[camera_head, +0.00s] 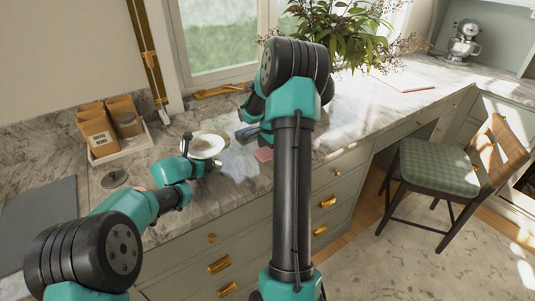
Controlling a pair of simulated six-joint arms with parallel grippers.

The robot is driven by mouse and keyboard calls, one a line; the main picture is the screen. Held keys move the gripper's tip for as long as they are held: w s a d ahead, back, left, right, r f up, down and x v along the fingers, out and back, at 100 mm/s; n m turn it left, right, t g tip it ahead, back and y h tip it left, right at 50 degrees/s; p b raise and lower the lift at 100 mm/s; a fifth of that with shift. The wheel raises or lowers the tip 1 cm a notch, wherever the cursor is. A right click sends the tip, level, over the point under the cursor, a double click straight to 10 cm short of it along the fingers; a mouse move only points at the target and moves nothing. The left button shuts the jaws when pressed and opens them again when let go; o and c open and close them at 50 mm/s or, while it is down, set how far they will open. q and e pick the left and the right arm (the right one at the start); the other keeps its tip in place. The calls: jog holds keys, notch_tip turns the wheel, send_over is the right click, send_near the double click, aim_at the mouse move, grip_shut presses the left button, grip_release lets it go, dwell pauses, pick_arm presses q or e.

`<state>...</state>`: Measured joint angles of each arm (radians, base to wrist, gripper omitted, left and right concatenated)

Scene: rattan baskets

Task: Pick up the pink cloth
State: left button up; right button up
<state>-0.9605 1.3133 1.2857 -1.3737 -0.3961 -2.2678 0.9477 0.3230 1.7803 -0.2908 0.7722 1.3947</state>
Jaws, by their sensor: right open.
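The pink cloth (264,154) is a small flat patch on the marble counter, near its front edge and left of my long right forearm. My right gripper (248,134) is small and partly hidden by its own arm. It is open, just above and left of the cloth in the picture, and looks apart from it. My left gripper (212,165) is beside the white plate (207,145), left of the cloth. Its fingers are too small to read.
A tray (107,155) with paper bags and a jar stands at the back left, near a grey board (38,222). A leafy plant (345,35) stands by the window. A chair (450,170) stands at the right. The counter right of my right arm is mostly clear.

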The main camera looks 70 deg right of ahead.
dwell(0.4)
jog(key=c, duration=1)
jog(key=shift+c, duration=0.2)
jog(key=shift+r, duration=0.15)
notch_tip(320, 180, up, 10)
